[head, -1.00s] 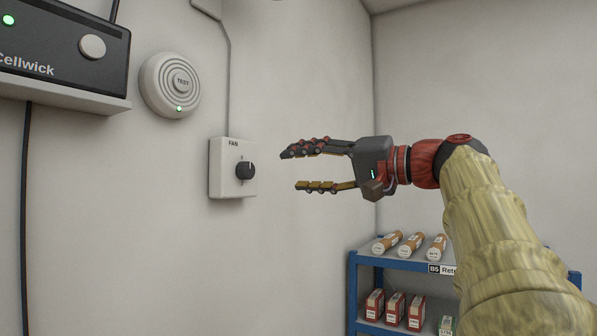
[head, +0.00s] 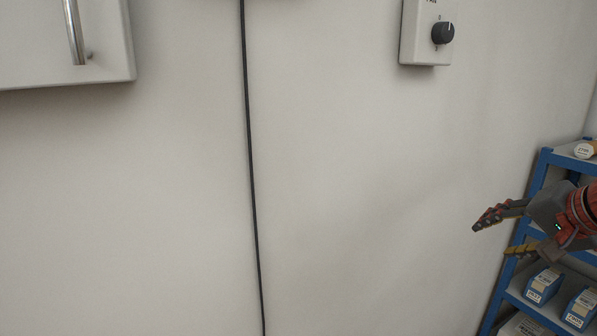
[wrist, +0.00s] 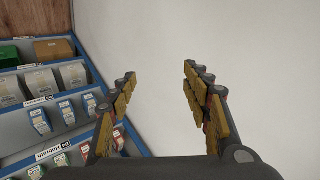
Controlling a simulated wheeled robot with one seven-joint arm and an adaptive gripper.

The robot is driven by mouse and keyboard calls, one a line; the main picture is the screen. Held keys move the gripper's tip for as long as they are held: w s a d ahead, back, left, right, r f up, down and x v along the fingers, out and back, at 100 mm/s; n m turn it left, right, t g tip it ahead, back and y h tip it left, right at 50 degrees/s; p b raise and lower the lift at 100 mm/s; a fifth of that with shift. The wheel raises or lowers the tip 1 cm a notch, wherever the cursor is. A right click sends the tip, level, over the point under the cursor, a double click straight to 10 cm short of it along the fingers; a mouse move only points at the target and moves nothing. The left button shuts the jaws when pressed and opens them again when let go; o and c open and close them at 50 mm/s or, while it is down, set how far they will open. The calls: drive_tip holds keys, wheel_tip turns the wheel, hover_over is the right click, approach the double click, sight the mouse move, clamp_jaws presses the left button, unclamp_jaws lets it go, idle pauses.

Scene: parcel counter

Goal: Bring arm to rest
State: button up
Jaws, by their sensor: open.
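My gripper (head: 492,235) is at the right edge of the head view, fingers pointing left, open with nothing between them. In the wrist view my gripper (wrist: 158,82) shows its two fingers spread apart with bare wall between and beyond them. In the head view it is in front of a blue shelf rack and touches nothing that I can see. Most of my arm is out of the picture.
The blue shelf rack (head: 539,178) holds small blue boxes (head: 543,284); the wrist view shows its shelves (wrist: 62,97) on the left. A fan switch (head: 427,37), a hanging black cable (head: 250,150) and a handled white panel (head: 110,40) are on the wall.

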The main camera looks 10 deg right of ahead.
drive_tip(key=s+a+f+n+g, duration=0.1)
drive_tip(key=s+a+f+n, duration=0.25)
drive_tip(key=a+f, duration=0.3)
drive_tip(key=s+a+f+n+g, duration=0.2)
drive_tip(key=s+a+f, duration=0.3)
drive_tip(key=f, duration=0.3)
drive_tip(key=s+a+f+n+g, duration=0.1)
drive_tip(key=s+a+f+n, duration=0.1)
drive_tip(key=s+a+f, duration=0.35)
drive_tip(key=s+a+f+n, duration=0.1)
drive_tip(key=a+f+n, duration=0.1)
drive_tip(key=a, duration=0.6)
drive_tip(key=shift+f+n, duration=0.3)
drive_tip(key=shift+n, duration=0.55)
drive_tip(key=shift+c, duration=1.1)
